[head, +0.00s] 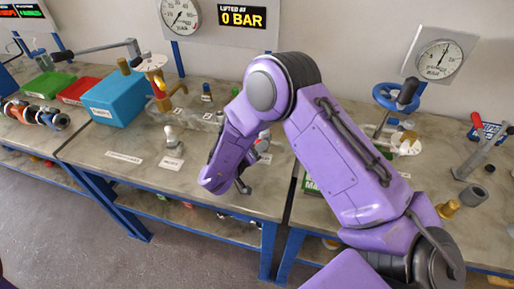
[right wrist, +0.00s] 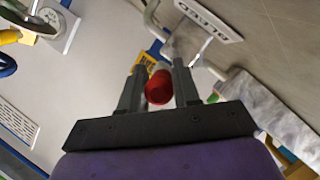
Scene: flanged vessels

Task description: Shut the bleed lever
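My right arm reaches over the middle bench in the head view. Its gripper (head: 243,182) is small there and partly hidden by my own forearm. In the right wrist view my right gripper (right wrist: 160,82) has its two dark fingers apart. A round red end (right wrist: 158,88), perhaps the grip of a lever, shows between the fingers with a narrow gap on each side. I cannot tell whether it lies between the fingertips or beyond them. My left gripper is not in view.
A blue handwheel (head: 397,97) and a red-handled clamp (head: 477,125) stand at the right. A gauge (head: 440,60) hangs behind. The bench's front left is mostly clear.

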